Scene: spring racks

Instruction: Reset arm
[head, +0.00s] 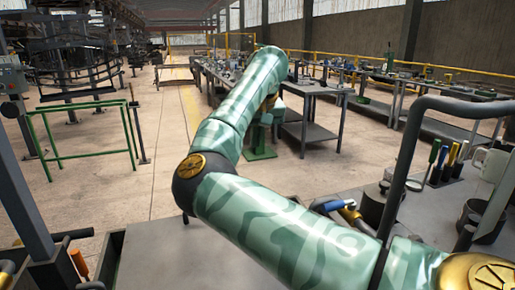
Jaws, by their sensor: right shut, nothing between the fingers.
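My right arm (275,225), patterned in pale and dark green, comes in from the lower right. It bends at a dark elbow with a gold cap (190,166), and its forearm (240,105) rises away toward the middle of the view. At its far end the arm bends downward, where gold and dark wrist parts show. My right gripper is small and mostly covered by the forearm; it is shut and holds nothing. My left gripper is not in view.
A grey worktop (160,255) lies below the arm. At right, a dark bent tube (405,150) stands before upright tools (450,160) and a pale mug (490,163). A blue-handled tool (333,205) lies behind the arm. A green rail frame (85,155) stands left; open floor (160,140) lies beyond.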

